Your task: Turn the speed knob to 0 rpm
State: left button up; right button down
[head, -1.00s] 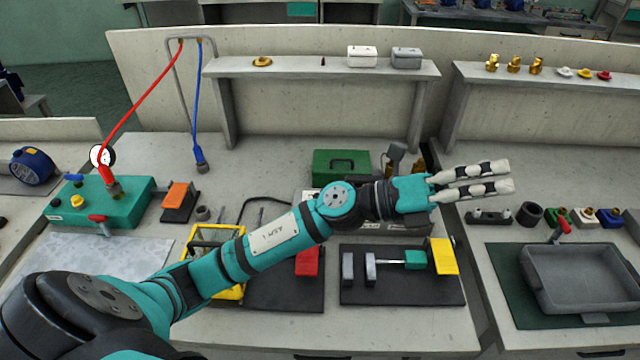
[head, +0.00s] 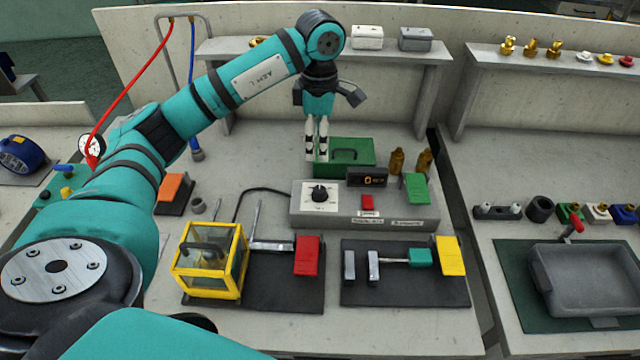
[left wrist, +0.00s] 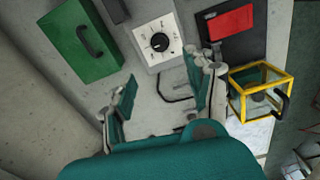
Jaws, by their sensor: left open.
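The speed knob (head: 319,193) is a black dial on a white plate at the left end of a grey control box (head: 365,222). A small dark display (head: 367,178) with orange marks stands on the box; its reading is too small to tell. My left gripper (head: 317,156) points down above and behind the knob, apart from it, in front of the green case. In the left wrist view the knob (left wrist: 160,42) lies beyond the gripper (left wrist: 165,92), whose fingers are spread and empty. My right gripper is not in view.
A green case (head: 352,154) with a handle stands behind the box. A red button (head: 367,202) and green paddle (head: 416,188) are on the box. A yellow-framed clear box (head: 210,262) and red paddle (head: 307,256) stand in front. A shelf (head: 400,50) runs behind.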

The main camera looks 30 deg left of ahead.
aim_at(320, 189)
pick_arm(q)
notch_tip(320, 189, down, 14)
jog(key=shift+f+p, duration=0.2)
jog(key=shift+p, duration=0.95)
grip_shut()
